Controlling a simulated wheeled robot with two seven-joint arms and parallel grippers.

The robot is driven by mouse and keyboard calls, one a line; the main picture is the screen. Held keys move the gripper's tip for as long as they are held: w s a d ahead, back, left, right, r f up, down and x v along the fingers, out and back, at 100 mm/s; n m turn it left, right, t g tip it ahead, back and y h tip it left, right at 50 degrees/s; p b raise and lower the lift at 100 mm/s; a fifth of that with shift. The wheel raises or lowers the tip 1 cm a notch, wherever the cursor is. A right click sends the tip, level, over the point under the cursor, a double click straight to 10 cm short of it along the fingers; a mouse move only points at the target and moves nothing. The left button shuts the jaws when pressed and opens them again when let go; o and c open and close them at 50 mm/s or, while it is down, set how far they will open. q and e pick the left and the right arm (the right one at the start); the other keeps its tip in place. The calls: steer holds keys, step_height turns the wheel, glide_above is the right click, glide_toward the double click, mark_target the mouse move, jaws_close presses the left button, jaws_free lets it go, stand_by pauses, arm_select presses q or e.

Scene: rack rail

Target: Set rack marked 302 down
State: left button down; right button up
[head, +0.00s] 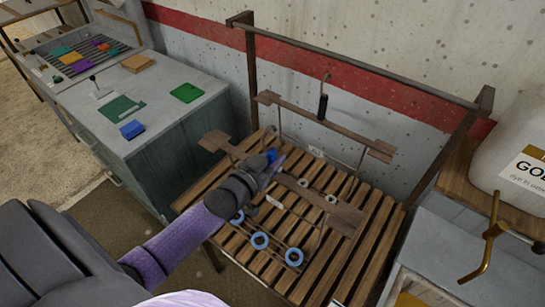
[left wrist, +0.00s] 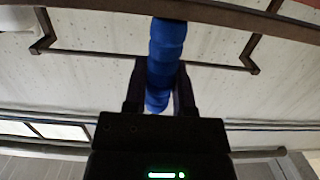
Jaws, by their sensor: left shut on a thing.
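My left gripper (head: 268,162) is shut on a blue wrapped handle (head: 271,155) above the slatted bench. In the left wrist view the blue handle (left wrist: 166,50) runs between the two dark fingers. The handle seems to belong to a wooden rack (head: 345,217) with a small pale label (head: 275,201). The label is too small to read, so I cannot confirm 302. My gripper and forearm hide part of this rack. I cannot tell whether it touches the slats. Behind it is a second wooden rack (head: 375,148) with a black handle (head: 322,107). My right gripper is not in view.
The slatted bench (head: 350,268) has blue rings (head: 260,240) near its front. A dark rail (head: 350,70) spans behind it. A grey cabinet (head: 170,120) stands left, with coloured pieces on top. A white jug (head: 515,150) stands on the right.

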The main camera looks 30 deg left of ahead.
arm_select(q)
steer(key=shift+r, duration=0.1)
steer(key=shift+f, duration=0.3)
stand_by(0.3)
jaws_free()
steer(key=shift+f, duration=0.1)
stand_by(0.4)
stand_by(0.5)
steer(key=shift+s+a+p, duration=0.1)
steer(key=shift+s+p, duration=0.65)
steer(key=shift+s, duration=0.75)
steer(key=s+p, duration=0.3)
steer(key=s, duration=0.6)
steer(key=shift+a, duration=0.35)
